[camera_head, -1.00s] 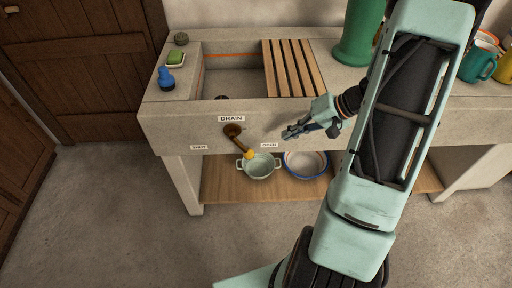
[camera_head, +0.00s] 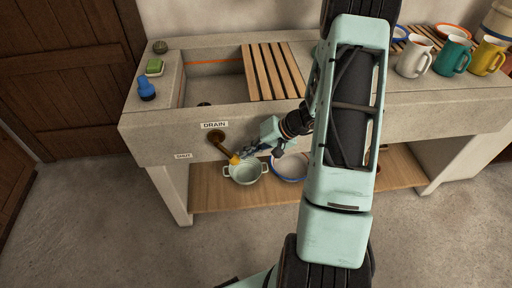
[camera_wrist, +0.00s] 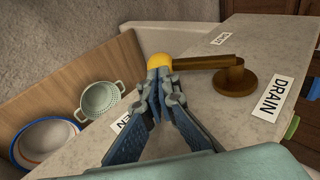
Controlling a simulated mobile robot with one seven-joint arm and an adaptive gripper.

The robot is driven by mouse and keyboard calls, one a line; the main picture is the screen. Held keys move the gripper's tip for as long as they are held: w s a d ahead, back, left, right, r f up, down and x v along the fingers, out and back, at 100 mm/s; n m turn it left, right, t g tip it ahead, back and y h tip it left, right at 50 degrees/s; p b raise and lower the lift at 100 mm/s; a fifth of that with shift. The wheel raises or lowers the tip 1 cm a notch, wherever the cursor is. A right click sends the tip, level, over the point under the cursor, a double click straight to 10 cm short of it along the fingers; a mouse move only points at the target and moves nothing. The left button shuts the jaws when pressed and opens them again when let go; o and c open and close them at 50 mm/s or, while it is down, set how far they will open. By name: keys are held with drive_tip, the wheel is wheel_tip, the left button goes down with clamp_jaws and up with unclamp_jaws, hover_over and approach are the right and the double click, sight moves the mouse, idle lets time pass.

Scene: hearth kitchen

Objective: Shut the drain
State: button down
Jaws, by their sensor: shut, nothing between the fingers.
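The drain lever is a brown bar on a round brown pivot (camera_head: 217,138), with a yellow knob (camera_head: 234,159) at its end. It slants down and right from the pivot, on the sink's front. The DRAIN label (camera_head: 214,125) is above it and the SHUT label (camera_head: 183,156) to its left. The OPEN label (camera_wrist: 122,123) is partly hidden behind my gripper in the wrist view. My gripper (camera_head: 246,153) is shut and empty, right beside the knob on its right. In the wrist view its fingertips (camera_wrist: 158,77) overlap the knob's edge; I cannot tell if they touch.
A stone sink (camera_head: 212,88) with a wooden slatted rack (camera_head: 272,72) is above. A pale green colander (camera_head: 245,172) and a blue-rimmed bowl (camera_head: 290,168) stand on the shelf below. Soap, a blue bottle (camera_head: 146,88) and mugs (camera_head: 414,58) are on the counter. The front left of the lever is clear.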

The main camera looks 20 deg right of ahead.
drive_tip(key=shift+w+a+f, duration=0.2)
drive_tip(key=shift+a+f, duration=0.15)
drive_tip(key=shift+f, duration=0.1)
drive_tip(key=shift+f, duration=0.1)
drive_tip(key=shift+a+f+y+b, duration=0.15)
drive_tip(key=shift+y+b, duration=0.15)
drive_tip(key=shift+b, duration=0.55)
